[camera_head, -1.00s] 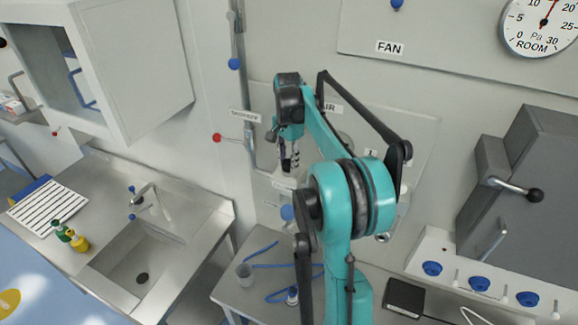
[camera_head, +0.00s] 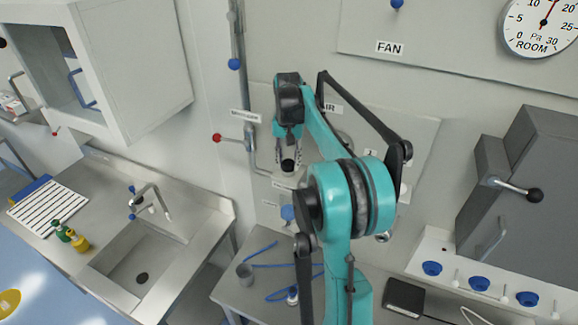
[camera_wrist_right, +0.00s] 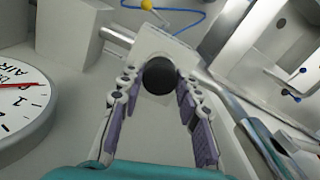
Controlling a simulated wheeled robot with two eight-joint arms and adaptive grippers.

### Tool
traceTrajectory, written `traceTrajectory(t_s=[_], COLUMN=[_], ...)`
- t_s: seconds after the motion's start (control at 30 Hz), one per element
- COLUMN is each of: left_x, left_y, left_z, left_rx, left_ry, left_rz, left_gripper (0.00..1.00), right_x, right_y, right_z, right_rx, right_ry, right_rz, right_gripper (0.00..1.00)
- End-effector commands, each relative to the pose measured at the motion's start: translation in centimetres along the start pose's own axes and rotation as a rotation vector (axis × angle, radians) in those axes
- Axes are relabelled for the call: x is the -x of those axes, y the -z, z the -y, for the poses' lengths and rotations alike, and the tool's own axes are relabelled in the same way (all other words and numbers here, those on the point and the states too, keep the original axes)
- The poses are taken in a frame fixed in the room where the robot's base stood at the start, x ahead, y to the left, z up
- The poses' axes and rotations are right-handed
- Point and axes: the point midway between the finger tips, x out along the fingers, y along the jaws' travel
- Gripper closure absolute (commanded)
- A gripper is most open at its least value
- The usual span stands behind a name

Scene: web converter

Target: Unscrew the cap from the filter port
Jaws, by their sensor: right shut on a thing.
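The round black cap (camera_wrist_right: 160,76) faces my right wrist camera, in front of a pale block-like fitting. My right gripper (camera_wrist_right: 157,80) has its purple-padded fingertips on both sides of the cap and is shut on it. In the head view my right gripper (camera_head: 288,160) is at the wall panel, and a small dark round end, probably the cap (camera_head: 288,166), shows by its fingers. The port behind the cap is mostly hidden. My left gripper is not in view.
A vertical pipe with a red-knobbed valve (camera_head: 217,137) runs left of my right gripper. A dial gauge (camera_wrist_right: 18,98) shows left in the wrist view. A sink (camera_head: 137,262) lies left.

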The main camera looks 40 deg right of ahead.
Motion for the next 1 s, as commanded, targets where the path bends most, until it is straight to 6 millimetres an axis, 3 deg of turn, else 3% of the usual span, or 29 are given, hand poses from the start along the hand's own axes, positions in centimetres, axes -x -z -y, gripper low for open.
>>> traceTrajectory(t_s=[0.23,0.5,0.77,0.8,0.83,1.0], left_x=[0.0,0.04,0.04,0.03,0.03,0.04], left_y=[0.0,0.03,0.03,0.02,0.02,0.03], left_z=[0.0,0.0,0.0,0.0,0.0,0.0], left_rx=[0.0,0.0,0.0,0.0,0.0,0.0], left_ry=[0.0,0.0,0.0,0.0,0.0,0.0], left_rz=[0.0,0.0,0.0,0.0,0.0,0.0], left_gripper=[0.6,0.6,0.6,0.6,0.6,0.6], right_x=[-0.02,0.0,0.0,0.0,0.0,0.01], right_y=[-0.01,-0.01,-0.01,-0.01,-0.01,-0.01], right_z=[0.0,0.0,0.0,0.0,0.0,0.0], right_rx=[0.025,0.321,0.348,0.348,0.347,0.347], right_ry=[0.0,0.0,0.0,0.0,0.0,0.0], right_rz=[0.0,0.0,0.0,0.0,0.0,0.0], right_gripper=[1.0,1.0,1.0,0.57,0.5,0.5])
